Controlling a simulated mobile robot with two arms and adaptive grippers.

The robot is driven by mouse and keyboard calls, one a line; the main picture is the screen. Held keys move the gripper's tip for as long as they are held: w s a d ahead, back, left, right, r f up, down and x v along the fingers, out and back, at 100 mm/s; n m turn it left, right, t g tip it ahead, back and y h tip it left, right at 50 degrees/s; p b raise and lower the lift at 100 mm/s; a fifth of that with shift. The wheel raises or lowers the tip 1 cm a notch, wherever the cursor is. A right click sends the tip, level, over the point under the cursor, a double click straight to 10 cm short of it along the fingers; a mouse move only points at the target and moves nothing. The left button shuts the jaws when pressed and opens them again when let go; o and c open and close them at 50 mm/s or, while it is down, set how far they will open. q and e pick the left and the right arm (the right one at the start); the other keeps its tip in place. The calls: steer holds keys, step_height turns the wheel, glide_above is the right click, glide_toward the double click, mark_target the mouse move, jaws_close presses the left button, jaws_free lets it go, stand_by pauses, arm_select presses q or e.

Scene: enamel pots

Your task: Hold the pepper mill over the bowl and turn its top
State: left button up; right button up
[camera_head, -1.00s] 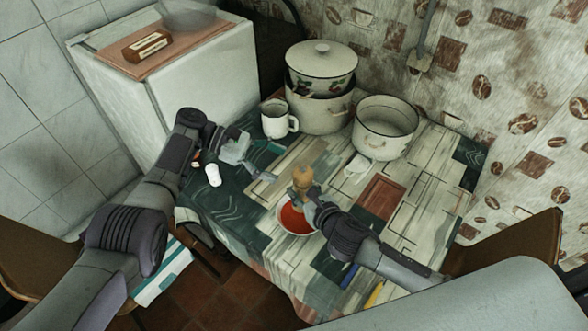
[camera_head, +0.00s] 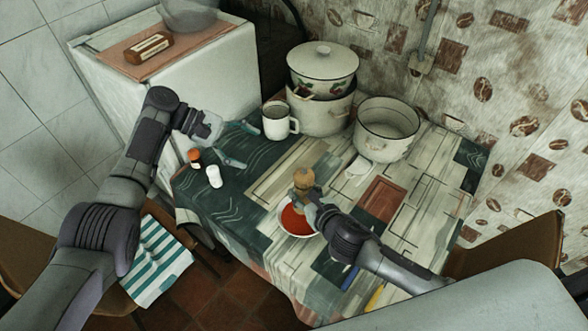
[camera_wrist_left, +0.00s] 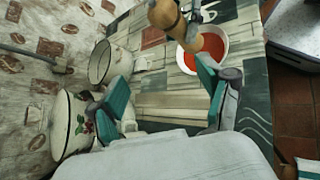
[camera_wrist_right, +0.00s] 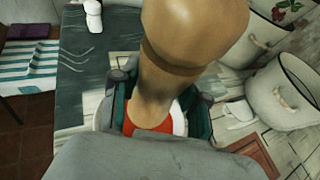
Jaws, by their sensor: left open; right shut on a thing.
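The wooden pepper mill (camera_head: 304,179) is upright over the white bowl of red soup (camera_head: 297,221). My right gripper (camera_head: 304,194) is shut on the mill's body. In the right wrist view the mill (camera_wrist_right: 185,50) fills the middle, with its rounded top towards the camera and red soup behind it. My left gripper (camera_head: 242,143) is open and empty, to the left of the mill and near the white mug. In the left wrist view its fingers (camera_wrist_left: 165,95) are wide apart, and the mill (camera_wrist_left: 170,20) shows beyond them at the top.
A white mug (camera_head: 276,121), stacked enamel pots (camera_head: 321,108) and an open pot (camera_head: 385,128) stand at the back.

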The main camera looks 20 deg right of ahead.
arm_select(q)
steer(key=w+a+m+t, duration=0.1)
steer(key=m, duration=0.2)
steer(key=m+t+y, duration=0.2)
steer(key=m+t, duration=0.2)
steer(key=m, duration=1.7)
glide_toward(299, 174)
steer(key=x, duration=1.2)
steer(key=shift+a, duration=0.1)
steer(key=c, duration=1.2)
